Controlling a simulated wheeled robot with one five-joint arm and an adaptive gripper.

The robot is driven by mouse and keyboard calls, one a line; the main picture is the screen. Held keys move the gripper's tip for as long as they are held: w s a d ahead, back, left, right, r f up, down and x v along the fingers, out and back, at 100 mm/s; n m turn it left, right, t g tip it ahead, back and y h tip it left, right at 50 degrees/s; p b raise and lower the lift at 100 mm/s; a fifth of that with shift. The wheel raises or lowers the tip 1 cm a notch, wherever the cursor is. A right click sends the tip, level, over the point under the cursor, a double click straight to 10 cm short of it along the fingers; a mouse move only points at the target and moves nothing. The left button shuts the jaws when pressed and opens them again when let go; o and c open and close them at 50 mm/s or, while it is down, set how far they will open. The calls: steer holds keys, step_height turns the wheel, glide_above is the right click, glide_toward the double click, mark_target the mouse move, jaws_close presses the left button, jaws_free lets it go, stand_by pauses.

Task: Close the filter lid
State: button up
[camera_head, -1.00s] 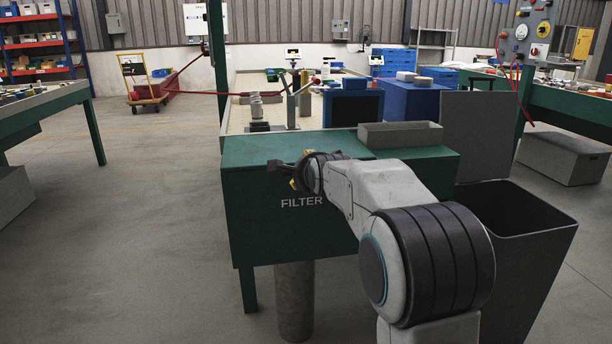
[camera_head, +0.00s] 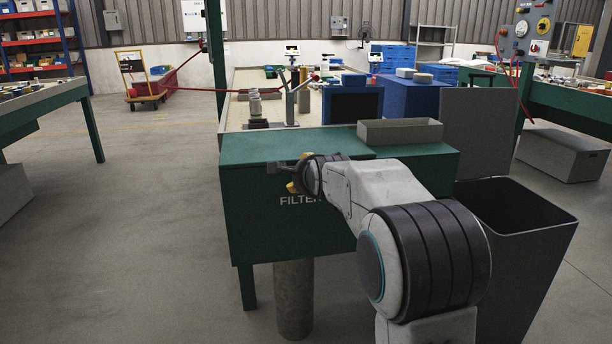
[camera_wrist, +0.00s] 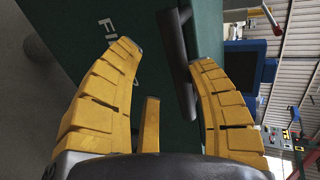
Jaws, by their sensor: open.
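The green filter box (camera_head: 290,225), marked FILTER on its front, stands ahead of me. Its green lid (camera_head: 260,150) appears to lie flat on top; I cannot tell whether a small gap is left. A dark bar handle (camera_head: 277,168) sticks out at the upper front, and it also shows in the wrist view (camera_wrist: 177,62). My gripper (camera_head: 291,173) is at the handle. In the wrist view, its yellow fingers (camera_wrist: 166,55) are spread, with the bar between them, nearer the right finger. No firm contact shows. My wrist hides part of the box front.
A grey open tray (camera_head: 400,132) sits on the right part of the box top. A dark open bin (camera_head: 515,235) stands close on the right. A workbench with blue boxes (camera_head: 410,100) lies behind. The floor on the left (camera_head: 140,220) is clear.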

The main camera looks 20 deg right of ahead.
steer(key=shift+r, duration=0.2)
steer(key=v, duration=1.2)
stand_by(0.4)
steer(key=s+a+r+n+g+p, duration=0.3)
steer(key=s+r+n+p, duration=0.3)
steer(key=s+p, duration=0.3)
steer(key=s+a+r+n+g+y+p, duration=0.1)
steer(key=s+a+r+n+g+p, duration=0.2)
steer(key=p, duration=1.5)
steer(key=s+a+r+n+g+y+p, duration=0.1)
steer(key=s+a+r+n+g+p, duration=0.2)
steer(key=s+r+n+p, duration=0.8)
steer(key=shift+s+p, duration=1.25)
steer(key=shift+s, duration=2)
